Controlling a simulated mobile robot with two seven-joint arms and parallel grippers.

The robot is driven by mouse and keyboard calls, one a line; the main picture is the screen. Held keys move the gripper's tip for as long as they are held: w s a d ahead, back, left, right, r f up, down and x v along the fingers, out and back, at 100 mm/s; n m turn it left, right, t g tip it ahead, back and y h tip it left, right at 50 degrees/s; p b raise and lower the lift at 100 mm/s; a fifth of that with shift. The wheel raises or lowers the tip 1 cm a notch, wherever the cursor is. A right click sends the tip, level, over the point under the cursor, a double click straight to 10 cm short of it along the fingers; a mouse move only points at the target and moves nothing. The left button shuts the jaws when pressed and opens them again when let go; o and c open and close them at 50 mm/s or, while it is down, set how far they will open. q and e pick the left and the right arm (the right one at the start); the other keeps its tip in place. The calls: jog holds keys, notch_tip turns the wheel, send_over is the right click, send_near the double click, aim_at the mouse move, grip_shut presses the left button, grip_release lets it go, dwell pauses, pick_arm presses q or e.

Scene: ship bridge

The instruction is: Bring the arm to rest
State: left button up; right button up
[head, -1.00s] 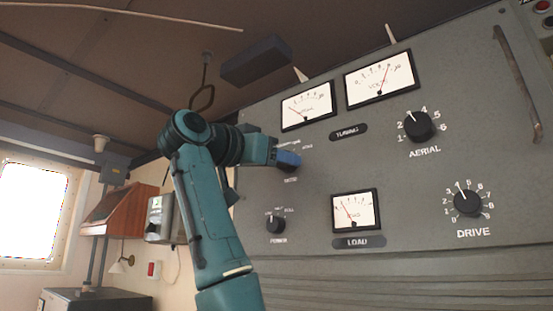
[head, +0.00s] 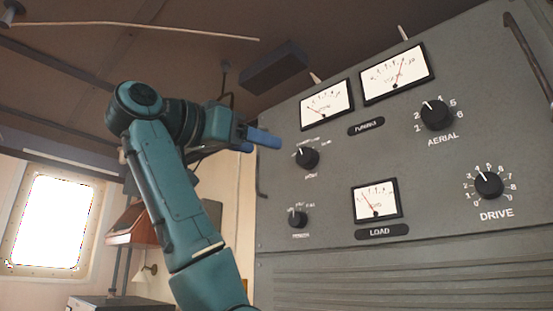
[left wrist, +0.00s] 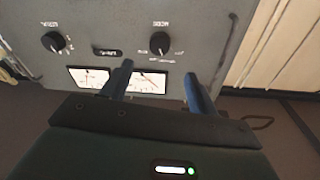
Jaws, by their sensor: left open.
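My left arm comes up from the bottom of the head view and bends right toward a grey radio panel (head: 330,180). Its gripper (head: 264,138), with blue fingers, is in the air left of the upper small black knob (head: 307,157) and apart from it. In the left wrist view the two fingers (left wrist: 160,85) are spread with nothing between them. The panel shows there upside down beyond the fingertips, with the mode knob (left wrist: 160,43) clear of them. My right gripper is not in view.
The panel also carries a lower small knob (head: 297,219), an aerial knob (head: 435,115), a drive knob (head: 488,185), a load meter (head: 376,201) and two upper meters. A handle (head: 527,50) is at the upper right. A bright window (head: 50,222) and open room lie left of the arm.

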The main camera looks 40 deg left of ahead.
pick_arm(q)
jog(key=shift+s+a, duration=0.2)
jog(key=shift+s, duration=0.9)
jog(key=shift+f, duration=0.1)
